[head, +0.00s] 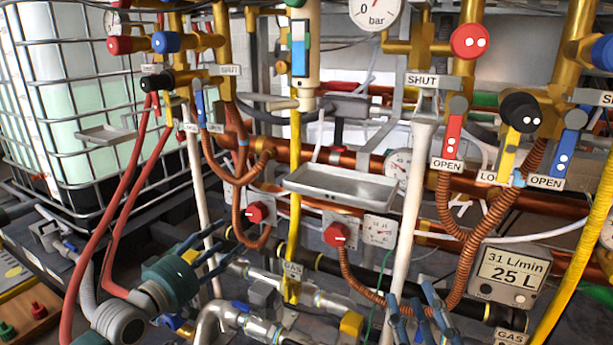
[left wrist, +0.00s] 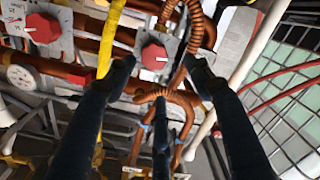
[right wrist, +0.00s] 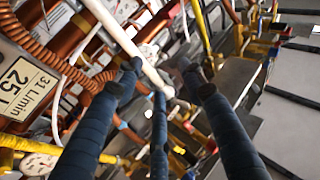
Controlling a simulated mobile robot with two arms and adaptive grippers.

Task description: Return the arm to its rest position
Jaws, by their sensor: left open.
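My left gripper (head: 213,252), teal with dark blue fingers, is low at the left in the head view, in front of the pipes. In the left wrist view its three fingers (left wrist: 160,78) are spread with nothing between them; a red knob (left wrist: 154,56) shows beyond. My right gripper (head: 422,312) shows only its blue fingers at the bottom edge of the head view. In the right wrist view its fingers (right wrist: 158,75) are spread and look empty. A white pipe (right wrist: 125,40) runs behind them; I cannot tell whether they touch it.
A caged white tank (head: 85,110) stands at the left. Red hoses (head: 117,215) hang near my left gripper. A metal tray (head: 340,187), copper pipes, red dials (head: 337,234) and a 25 L display (head: 513,272) fill the middle and right. Free room is tight.

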